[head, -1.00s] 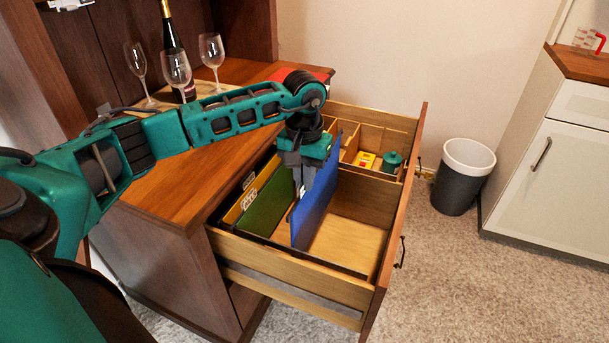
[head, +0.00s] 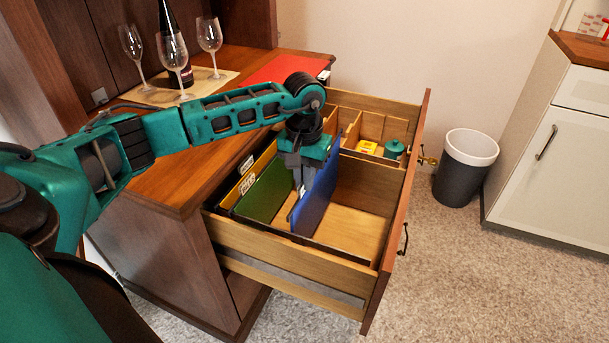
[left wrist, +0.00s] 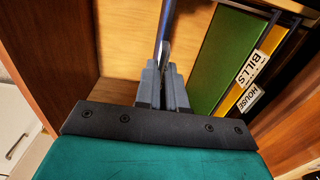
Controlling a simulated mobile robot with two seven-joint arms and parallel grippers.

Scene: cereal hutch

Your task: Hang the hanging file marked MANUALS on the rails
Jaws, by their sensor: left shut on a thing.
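A blue hanging file (head: 317,188) stands roughly upright inside the open drawer (head: 300,262); no MANUALS label is readable on it. My left gripper (head: 299,184) is shut on its upper edge. In the left wrist view the fingers (left wrist: 163,88) pinch the blue file (left wrist: 165,22), seen nearly edge-on. A dark rail (head: 335,252) runs along the drawer's near side. I cannot tell whether the file's hooks touch the rails. A green file (head: 266,193), with a BILLS label beside it in the left wrist view (left wrist: 252,70), hangs to the left. My right gripper is not in view.
A yellow file marked HOUSE (left wrist: 249,98) is behind the green one. Divided compartments at the drawer's far end hold a yellow box (head: 366,147) and a teal container (head: 394,149). Glasses and a bottle stand on the counter, near a red flat item (head: 288,69). Drawer space right of the blue file is free.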

